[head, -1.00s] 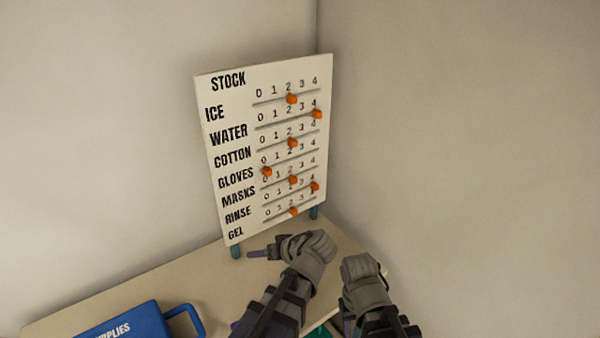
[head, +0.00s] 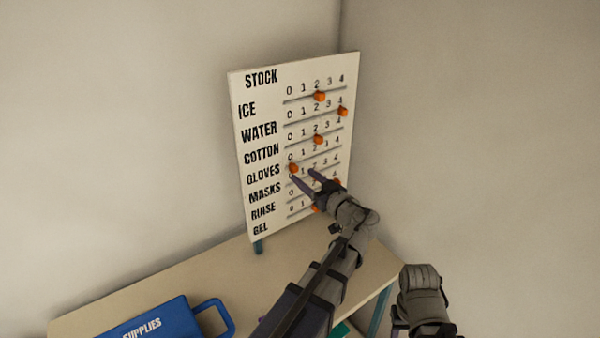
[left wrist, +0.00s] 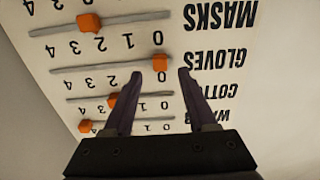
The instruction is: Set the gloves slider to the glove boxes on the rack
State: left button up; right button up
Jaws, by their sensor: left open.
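The white STOCK board (head: 270,100) stands on the table, with a row of numbers 0 to 4 and a track for each item. The orange gloves slider (head: 293,168) is at 0, the left end of its track. It also shows in the left wrist view (left wrist: 160,62), where the board appears upside down. My left gripper (head: 303,175) is open in front of the board. Its fingertips are close to the gloves slider, one almost in line with it; I cannot tell whether they touch. My right arm shows at the lower right, without its fingers. No glove boxes or rack are in view.
Other orange sliders are close by: cotton (head: 318,139) above at 2, and masks (left wrist: 90,22), seen in the left wrist view. A blue supplies case (head: 150,322) lies on the table (head: 130,290) at the lower left. Bare walls stand behind.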

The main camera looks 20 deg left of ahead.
aim_at(296, 170)
pick_arm(q)
jog(key=shift+x, duration=1.9)
jog(key=shift+c, duration=0.2)
grip_shut()
